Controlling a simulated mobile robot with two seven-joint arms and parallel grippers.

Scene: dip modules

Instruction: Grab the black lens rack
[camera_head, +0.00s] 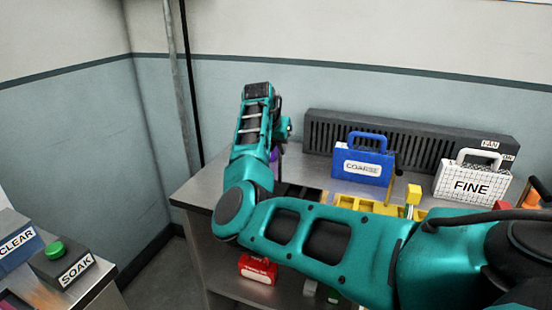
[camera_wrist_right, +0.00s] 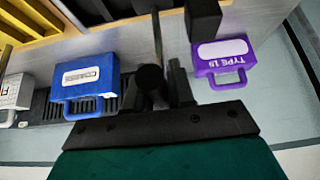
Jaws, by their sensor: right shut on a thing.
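The black lens rack (camera_head: 297,190) lies on the metal bench, largely hidden behind my right arm in the head view. Dark parts of it show at the top edge of the right wrist view (camera_wrist_right: 95,10). My right gripper (camera_wrist_right: 165,85) is shut on a dark upright part that appears to belong to the rack. The exact contact is dark and hard to make out. In the head view my right arm bends up over the bench and the fingertips are hidden. My left gripper is in neither view.
A blue COARSE case (camera_head: 362,160) and a white FINE case (camera_head: 472,182) stand before a black slotted fan unit (camera_head: 420,146). A yellow rack (camera_head: 368,205) is right of the black one. A purple case (camera_wrist_right: 222,70) stands close to my gripper. A red box (camera_head: 257,269) sits below.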

